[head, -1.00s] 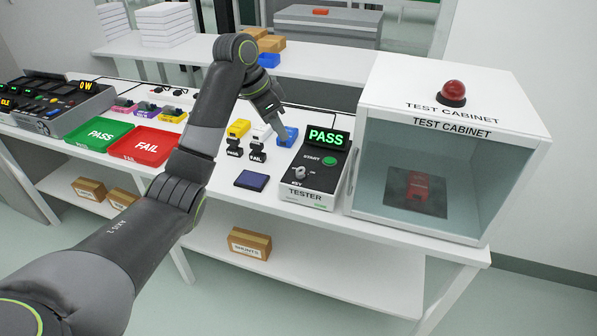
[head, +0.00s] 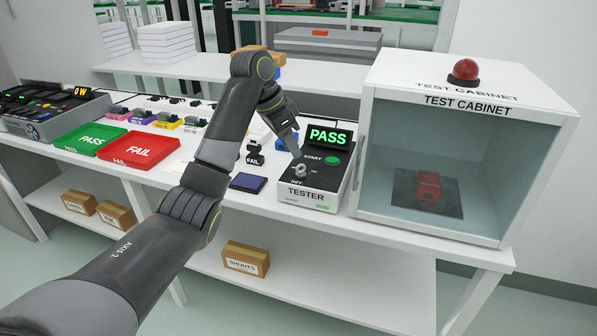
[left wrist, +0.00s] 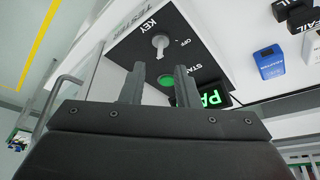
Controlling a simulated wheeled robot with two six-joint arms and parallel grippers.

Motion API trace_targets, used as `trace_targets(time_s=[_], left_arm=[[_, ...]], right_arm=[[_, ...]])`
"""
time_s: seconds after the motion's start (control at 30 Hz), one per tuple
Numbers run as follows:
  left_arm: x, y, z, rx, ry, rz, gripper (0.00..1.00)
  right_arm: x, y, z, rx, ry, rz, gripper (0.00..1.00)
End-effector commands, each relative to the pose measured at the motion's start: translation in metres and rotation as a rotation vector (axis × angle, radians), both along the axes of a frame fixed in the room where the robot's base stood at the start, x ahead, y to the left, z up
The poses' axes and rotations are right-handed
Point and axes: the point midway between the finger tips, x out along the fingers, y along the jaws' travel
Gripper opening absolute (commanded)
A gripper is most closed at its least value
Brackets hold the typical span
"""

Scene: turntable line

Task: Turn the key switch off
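The tester (head: 318,185) is a white and black box on the bench, with a lit green PASS display (head: 328,137) and a green START button (head: 332,160). Its silver key switch (head: 300,171) sits at the front left of the panel, and also shows in the left wrist view (left wrist: 160,43) with OFF printed beside it. The key's handle does not point at OFF there. My left gripper (head: 296,152) is just above and behind the key in the head view. Its fingers (left wrist: 158,88) stand apart and empty, with the key beyond their tips. My right gripper is not in view.
The glass-fronted test cabinet (head: 470,225) stands right of the tester, with a red item (head: 428,186) inside. A dark blue pad (head: 248,182) and a FAIL stamp (head: 254,155) lie left of it. The red FAIL tray (head: 140,150) and green PASS tray (head: 90,139) are further left.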

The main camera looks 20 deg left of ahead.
Motion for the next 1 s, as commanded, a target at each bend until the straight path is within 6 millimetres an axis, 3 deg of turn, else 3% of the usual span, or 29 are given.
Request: trace_targets(time_s=[0.1, 0.3, 0.7, 0.93, 1.0], left_arm=[[0.006, -0.007, -0.025, -0.001, 0.003, 0.000, 0.29], [0.013, -0.014, -0.046, -0.002, 0.002, 0.000, 0.29], [0.015, -0.016, -0.053, 0.000, 0.000, 0.000, 0.29], [0.015, -0.016, -0.053, 0.000, 0.000, 0.000, 0.00], [0.015, -0.016, -0.053, 0.000, 0.000, 0.000, 0.00]], right_arm=[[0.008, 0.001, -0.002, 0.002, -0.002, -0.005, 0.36], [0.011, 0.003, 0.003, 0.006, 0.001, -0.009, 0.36], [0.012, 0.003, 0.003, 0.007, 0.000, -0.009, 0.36], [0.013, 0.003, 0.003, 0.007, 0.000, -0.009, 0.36], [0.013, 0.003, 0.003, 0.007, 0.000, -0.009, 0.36]])
